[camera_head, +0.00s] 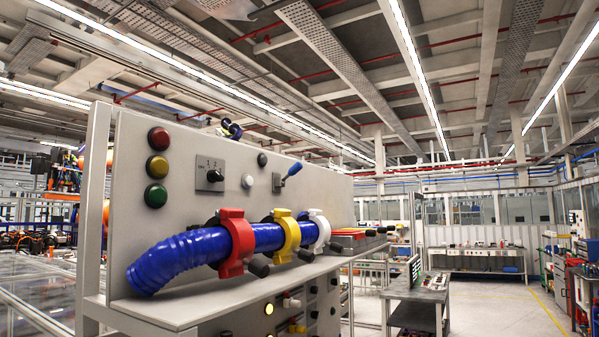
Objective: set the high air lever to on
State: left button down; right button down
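A light grey drive unit panel (130,129) stands at the left and centre. On its face is a lever with a blue handle (292,171) on a dark plate, tilted up and to the right. A black rotary switch (214,175) sits left of it. I cannot read any label, so I cannot tell for sure which control is the high air lever or its setting. A dark blue and black part (230,128) shows above the panel's top edge; I cannot tell what it is. Neither of my grippers is in view.
A blue corrugated hose (180,257) with red (238,243), yellow (286,235) and white (319,231) clamps runs along the panel's shelf, below the lever. Red, yellow and green lamps (157,167) are at left. A grey desk (420,290) stands at right, with open floor beyond.

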aim_at(296, 167)
jog(key=z, duration=0.5)
jog(key=i+l+z, duration=0.25)
jog(key=i+z, duration=0.15)
jog(key=i, duration=0.25)
jog(key=i+z, duration=0.35)
jog(key=i, duration=0.3)
jog(key=i+l, duration=0.15)
jog(key=i, duration=2.5)
jog(key=i+u, duration=0.15)
jog(key=u, duration=0.35)
jog(key=i+u, duration=0.15)
jog(key=u, duration=0.3)
jog(key=i+l+u, duration=0.1)
jog(key=u, duration=0.4)
jog(key=i+l+u, duration=0.1)
jog(key=u, duration=0.35)
jog(key=i+l+u, duration=0.1)
jog(key=l+u, duration=0.15)
jog(key=u, duration=0.25)
